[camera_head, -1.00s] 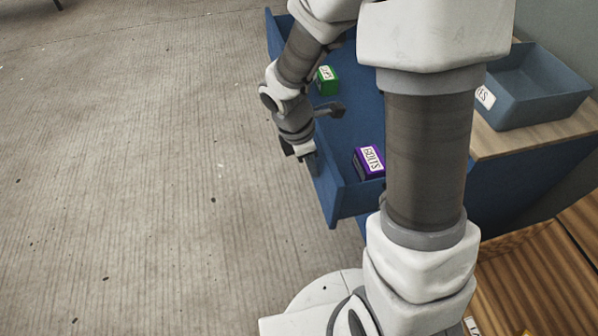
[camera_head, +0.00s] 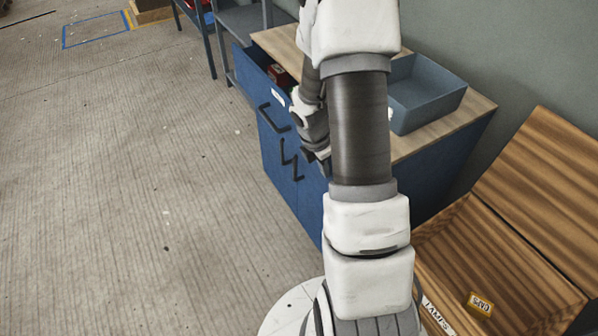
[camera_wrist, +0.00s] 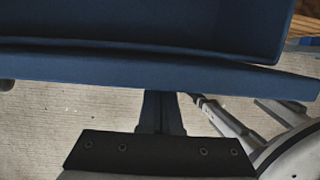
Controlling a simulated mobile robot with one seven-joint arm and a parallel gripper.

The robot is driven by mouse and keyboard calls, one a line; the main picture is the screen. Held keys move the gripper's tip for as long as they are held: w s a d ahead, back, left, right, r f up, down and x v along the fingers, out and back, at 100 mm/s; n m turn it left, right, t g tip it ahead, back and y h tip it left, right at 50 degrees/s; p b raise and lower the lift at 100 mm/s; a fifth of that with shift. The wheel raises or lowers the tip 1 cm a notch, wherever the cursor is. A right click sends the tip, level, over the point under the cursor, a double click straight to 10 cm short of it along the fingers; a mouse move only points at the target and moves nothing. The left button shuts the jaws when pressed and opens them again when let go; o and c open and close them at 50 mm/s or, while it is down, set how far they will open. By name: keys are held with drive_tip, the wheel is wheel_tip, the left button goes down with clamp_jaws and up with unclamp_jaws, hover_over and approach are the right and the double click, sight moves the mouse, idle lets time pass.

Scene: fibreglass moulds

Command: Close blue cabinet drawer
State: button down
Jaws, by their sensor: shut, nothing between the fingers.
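The blue cabinet (camera_head: 284,172) stands in the middle of the head view, with dark handles (camera_head: 291,160) on its front. Its top drawer (camera_head: 257,62) stands partly open, with a red box (camera_head: 279,75) inside near the far end. My gripper (camera_head: 318,160) is at the cabinet's front, partly hidden behind my arm. In the wrist view my gripper (camera_wrist: 161,98) is shut and empty, its fingertips at the blue drawer's front panel (camera_wrist: 150,68). I cannot tell whether they touch. My arm hides the drawer's near part.
A blue-grey bin (camera_head: 428,95) sits on the cabinet's wooden top (camera_head: 470,112). A wooden box (camera_head: 490,265) with a yellow-labelled item (camera_head: 481,304) stands at lower right. A blue-grey shelf (camera_head: 240,20) stands beyond the cabinet. The floor (camera_head: 130,190) at left is clear.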

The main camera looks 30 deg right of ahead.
drive_tip(key=d+p, duration=0.2)
drive_tip(key=d, duration=0.5)
drive_tip(key=shift+w, duration=0.15)
drive_tip(key=shift+d, duration=0.1)
